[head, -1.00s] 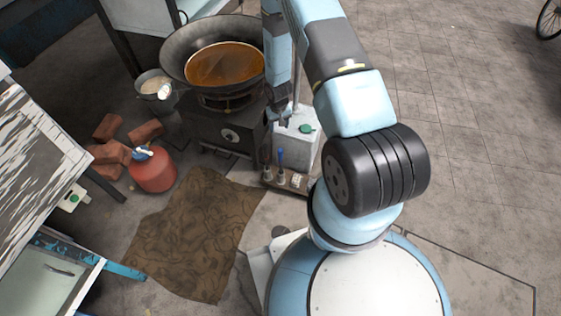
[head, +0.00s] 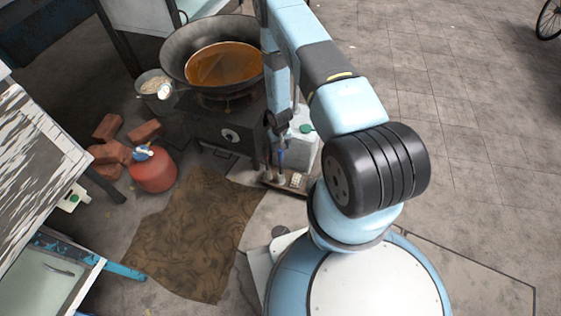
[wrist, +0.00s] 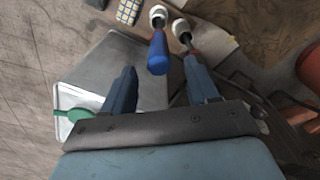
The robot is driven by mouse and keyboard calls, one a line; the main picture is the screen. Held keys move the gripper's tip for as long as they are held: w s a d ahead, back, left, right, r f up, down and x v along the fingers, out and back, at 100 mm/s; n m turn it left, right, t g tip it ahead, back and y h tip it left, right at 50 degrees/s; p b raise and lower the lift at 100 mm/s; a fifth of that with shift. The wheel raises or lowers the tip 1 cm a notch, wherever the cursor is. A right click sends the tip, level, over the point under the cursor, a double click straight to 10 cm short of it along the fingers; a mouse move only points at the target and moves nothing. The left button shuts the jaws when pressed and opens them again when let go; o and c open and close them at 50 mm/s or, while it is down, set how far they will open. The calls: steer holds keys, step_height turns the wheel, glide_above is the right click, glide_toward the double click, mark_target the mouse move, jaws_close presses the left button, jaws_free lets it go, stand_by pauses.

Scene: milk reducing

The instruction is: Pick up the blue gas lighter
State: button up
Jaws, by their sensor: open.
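The blue gas lighter (head: 280,158) stands upright on a small wooden board (head: 270,185) beside the stove. In the wrist view the lighter (wrist: 158,52) points its blue end toward me, with its white base (wrist: 158,14) beyond. My gripper (head: 277,128) is just above the lighter, fingers pointing down. In the wrist view my two open fingers (wrist: 159,68) lie left and right of the blue end, with a gap on both sides. I cannot tell whether the fingertips reach down past its top.
A second, dark-reddish lighter-like item (wrist: 187,38) stands close to my right finger. A checkered item (head: 297,180) is on the board.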

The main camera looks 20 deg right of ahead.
mark_target(281, 153)
steer(key=f, duration=0.4)
steer(key=shift+s, duration=0.4)
steer(key=shift+f, duration=0.7)
jaws_close()
steer(key=shift+r, duration=0.1)
